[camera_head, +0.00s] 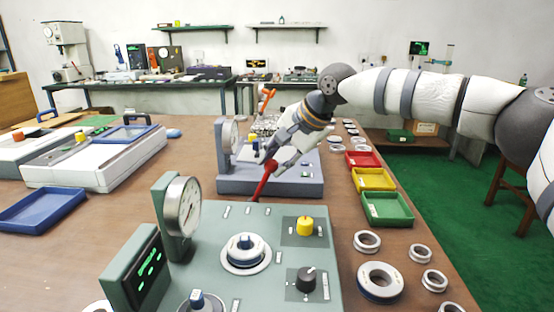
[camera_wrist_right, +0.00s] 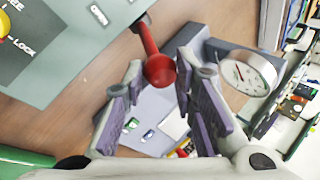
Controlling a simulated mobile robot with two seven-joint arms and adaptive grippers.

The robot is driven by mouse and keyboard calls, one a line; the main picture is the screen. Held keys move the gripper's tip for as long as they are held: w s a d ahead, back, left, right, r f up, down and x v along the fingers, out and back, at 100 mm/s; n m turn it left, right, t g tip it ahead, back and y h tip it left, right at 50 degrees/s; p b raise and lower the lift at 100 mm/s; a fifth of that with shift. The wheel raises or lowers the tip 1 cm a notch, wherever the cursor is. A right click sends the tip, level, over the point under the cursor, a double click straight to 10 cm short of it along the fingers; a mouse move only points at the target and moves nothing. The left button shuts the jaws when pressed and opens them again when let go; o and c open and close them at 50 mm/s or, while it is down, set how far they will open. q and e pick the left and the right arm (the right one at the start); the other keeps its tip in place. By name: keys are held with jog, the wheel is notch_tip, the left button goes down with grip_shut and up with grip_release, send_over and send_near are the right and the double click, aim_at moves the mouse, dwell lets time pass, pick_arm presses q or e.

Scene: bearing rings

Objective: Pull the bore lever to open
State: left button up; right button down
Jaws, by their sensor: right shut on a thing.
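The red lever (camera_head: 262,182) rises from the back edge of the green-grey bench unit (camera_head: 290,235) and leans to the right, with a round red knob at its top. My right gripper (camera_head: 277,157) reaches in from the right and is at this knob. In the right wrist view the lever's red knob (camera_wrist_right: 160,71) sits between the fingertips of my right gripper (camera_wrist_right: 159,62), which is shut on it. The fingers partly cover the knob in the head view. My left gripper is not in view.
Red (camera_head: 362,159), yellow (camera_head: 373,179) and green (camera_head: 388,208) trays lie to the right, with several metal rings (camera_head: 367,242). A gauge (camera_head: 183,206) stands at the unit's left.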

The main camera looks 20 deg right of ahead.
jog(key=shift+s+d+f, duration=0.15)
jog(key=shift+d+f, duration=0.1)
jog(key=shift+f, duration=0.2)
jog(key=c, duration=1.3)
grip_release()
jog(key=shift+d+r, duration=0.1)
jog(key=shift+r, duration=0.1)
jog(key=v, duration=1.1)
jog(key=shift+s+d+r, duration=0.15)
jog(key=shift+s+r, duration=0.05)
jog(key=shift+r, duration=0.15)
